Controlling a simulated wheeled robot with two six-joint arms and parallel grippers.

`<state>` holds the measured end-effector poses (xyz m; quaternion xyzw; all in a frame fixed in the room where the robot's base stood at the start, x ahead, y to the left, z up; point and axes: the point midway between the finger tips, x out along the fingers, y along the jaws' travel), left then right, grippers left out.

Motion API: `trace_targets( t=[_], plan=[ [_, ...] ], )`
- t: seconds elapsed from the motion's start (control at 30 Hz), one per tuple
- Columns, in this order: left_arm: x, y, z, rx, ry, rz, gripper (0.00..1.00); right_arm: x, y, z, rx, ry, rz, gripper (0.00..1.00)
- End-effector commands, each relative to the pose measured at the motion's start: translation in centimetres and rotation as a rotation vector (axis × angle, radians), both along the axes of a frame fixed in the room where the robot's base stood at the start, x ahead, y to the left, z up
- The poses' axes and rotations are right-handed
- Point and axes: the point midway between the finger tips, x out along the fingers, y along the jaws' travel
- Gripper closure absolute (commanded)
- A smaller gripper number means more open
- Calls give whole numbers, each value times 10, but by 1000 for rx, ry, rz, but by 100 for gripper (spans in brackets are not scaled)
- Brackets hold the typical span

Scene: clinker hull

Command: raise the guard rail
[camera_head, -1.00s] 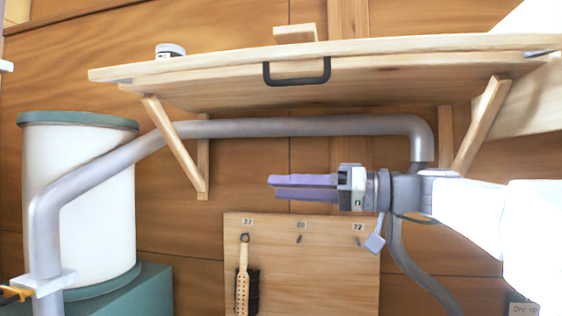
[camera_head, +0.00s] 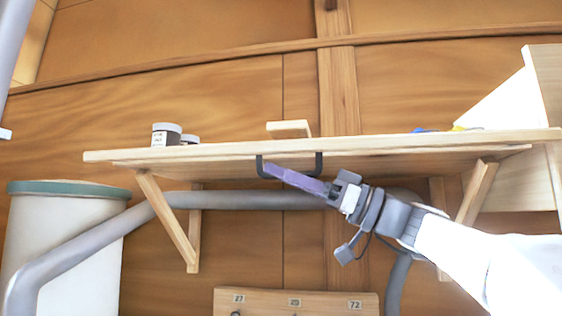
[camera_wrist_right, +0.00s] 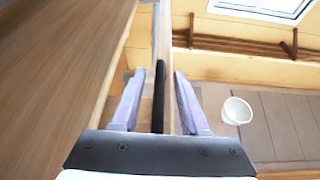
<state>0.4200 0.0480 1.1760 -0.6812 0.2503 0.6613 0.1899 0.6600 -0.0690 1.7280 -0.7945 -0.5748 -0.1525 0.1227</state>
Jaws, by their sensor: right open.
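The guard rail (camera_head: 400,144) appears to be the long pale wooden strip along the shelf's front; it lies low and level. A black U-shaped handle (camera_head: 319,164) hangs from its middle, partly hidden behind my fingers. My right gripper (camera_head: 268,170) is open, with its purple fingers in front of the handle, pointing up and left. In the right wrist view, the black handle bar (camera_wrist_right: 158,95) stands between the two spread fingers, which show gaps on both sides. My left gripper is out of view.
A numbered board (camera_head: 255,300) is lower down.

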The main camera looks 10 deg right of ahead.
Motion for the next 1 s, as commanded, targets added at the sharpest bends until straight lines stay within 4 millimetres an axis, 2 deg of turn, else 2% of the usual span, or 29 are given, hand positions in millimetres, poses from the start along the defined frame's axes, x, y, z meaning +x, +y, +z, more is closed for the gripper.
trace_targets(
  t=[0.37,0.4,0.47,0.5,1.0],
  plan=[
    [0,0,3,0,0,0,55,2,6,1,-1,2,-1,55],
    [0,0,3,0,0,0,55,2,6,2,-1,2,-1,71],
    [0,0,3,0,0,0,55,2,6,1,0,2,0,94],
    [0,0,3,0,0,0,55,2,6,1,0,2,0,100],
    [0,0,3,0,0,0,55,2,6,2,-1,1,0,100]
  ],
)
